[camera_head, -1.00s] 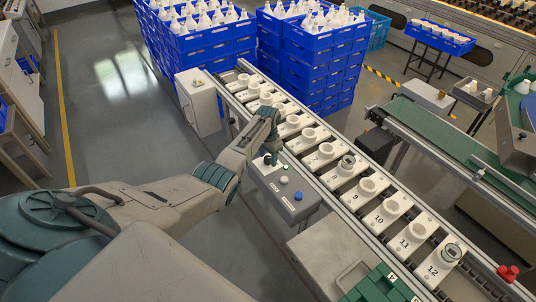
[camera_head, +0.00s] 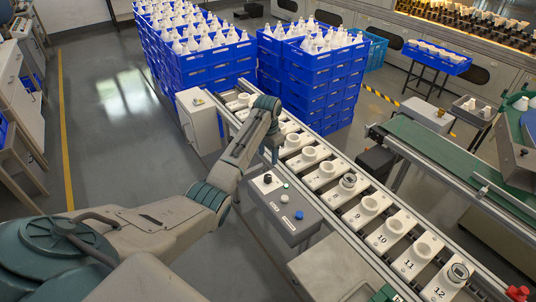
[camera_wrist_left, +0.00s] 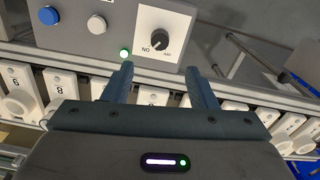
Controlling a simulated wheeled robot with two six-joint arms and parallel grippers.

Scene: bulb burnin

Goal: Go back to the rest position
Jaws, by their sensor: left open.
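My left gripper (camera_wrist_left: 160,78) is open and empty in the left wrist view, its two dark fingers apart. In the head view my left arm comes in from the left and bends down near the grey control box (camera_head: 287,213), its fingertips hard to make out. The box carries a black knob (camera_head: 268,179), a white button (camera_head: 284,197) and a blue button (camera_head: 299,215). In the left wrist view the knob (camera_wrist_left: 159,40) sits on a white plate marked ON, just beyond the fingers, with a lit green lamp (camera_wrist_left: 124,53) beside it. My right gripper is not in view.
A conveyor (camera_head: 335,197) with numbered white socket plates runs diagonally beside the box. Stacked blue crates (camera_head: 315,85) of white bulbs stand behind. A grey cabinet (camera_head: 203,125) stands at the conveyor's far end. The floor (camera_head: 115,150) at left is clear.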

